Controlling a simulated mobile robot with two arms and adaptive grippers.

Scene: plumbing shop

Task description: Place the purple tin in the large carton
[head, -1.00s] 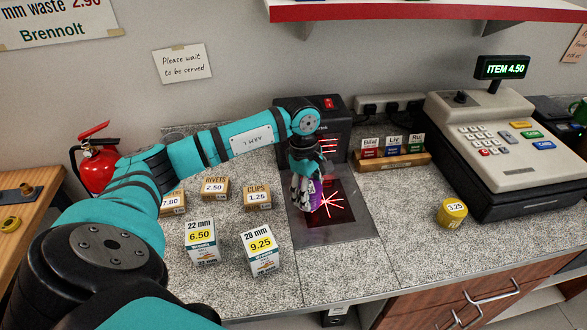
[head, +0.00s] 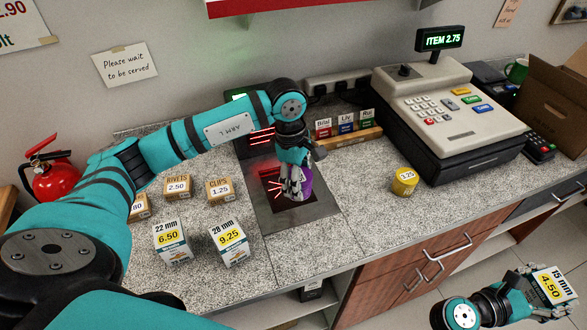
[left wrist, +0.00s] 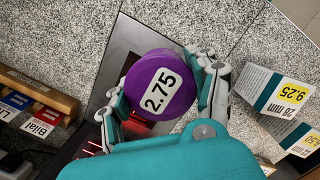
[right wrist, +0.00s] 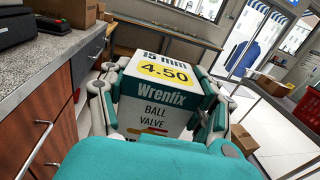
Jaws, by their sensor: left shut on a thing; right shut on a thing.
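The purple tin (head: 307,182), with a 2.75 label on its lid, is in my left gripper (head: 292,190) over the dark scanner plate (head: 291,217). In the left wrist view the tin (left wrist: 135,75) sits between the fingers, lid facing the camera. Whether it touches the plate is unclear. A large brown open-topped carton (head: 552,102) stands on the counter at the far right, partly cut off by the frame. My right gripper (head: 530,293) is shut on a white and teal ball valve box (right wrist: 160,78) marked 15 mm 4.50, in front of the counter.
The till (head: 450,110) reads ITEM 2.75 and stands between scanner and carton, with a card terminal (head: 537,146) beside it. A yellow tin (head: 404,181), two priced boxes (head: 172,240) and small brown boxes (head: 177,187) stand on the counter.

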